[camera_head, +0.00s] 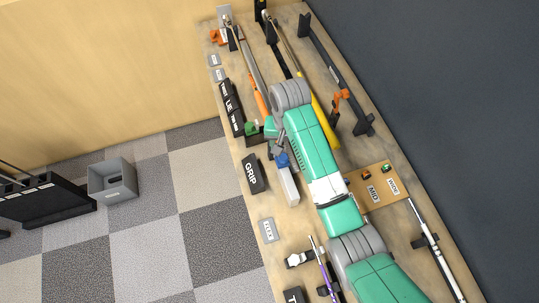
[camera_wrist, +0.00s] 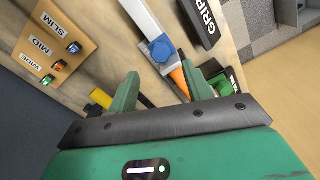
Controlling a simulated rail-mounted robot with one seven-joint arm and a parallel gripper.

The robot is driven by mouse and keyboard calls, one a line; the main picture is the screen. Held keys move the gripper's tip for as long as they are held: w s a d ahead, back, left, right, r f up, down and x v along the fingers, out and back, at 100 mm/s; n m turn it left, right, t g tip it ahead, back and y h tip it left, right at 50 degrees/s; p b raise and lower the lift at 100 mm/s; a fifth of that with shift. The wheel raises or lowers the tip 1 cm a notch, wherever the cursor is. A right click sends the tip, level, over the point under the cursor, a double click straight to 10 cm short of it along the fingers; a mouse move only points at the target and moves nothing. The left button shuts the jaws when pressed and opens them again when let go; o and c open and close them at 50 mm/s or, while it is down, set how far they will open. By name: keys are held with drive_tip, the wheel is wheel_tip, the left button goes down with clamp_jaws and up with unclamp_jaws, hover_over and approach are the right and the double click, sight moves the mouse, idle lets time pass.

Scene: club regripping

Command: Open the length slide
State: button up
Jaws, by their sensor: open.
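A pale bar (camera_head: 289,186) with a blue block (camera_head: 283,160) across it lies on the bench; this looks like the length slide. In the wrist view the blue block (camera_wrist: 160,48) has a round knob and sits at the near end of the visible bar (camera_wrist: 142,17). An orange club shaft or grip (camera_wrist: 180,80) runs on from the block. My gripper (camera_wrist: 160,88) is open, its green fingers apart and just short of the block, one on either side of the orange piece's line. I see no contact. My arm hides part of the bench in the head view.
A green clamp (camera_wrist: 230,80) is close beside my right-hand finger. The GRIP box (camera_head: 253,173) stands beside the bar. A SLIM/MID/WIDE board (camera_head: 376,187) lies right of my arm.

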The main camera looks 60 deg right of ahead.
sight(283, 157)
wheel_tip(283, 157, down, 7)
drive_tip(key=shift+r, duration=0.15)
clamp_jaws()
drive_tip(key=shift+a+r, duration=0.1)
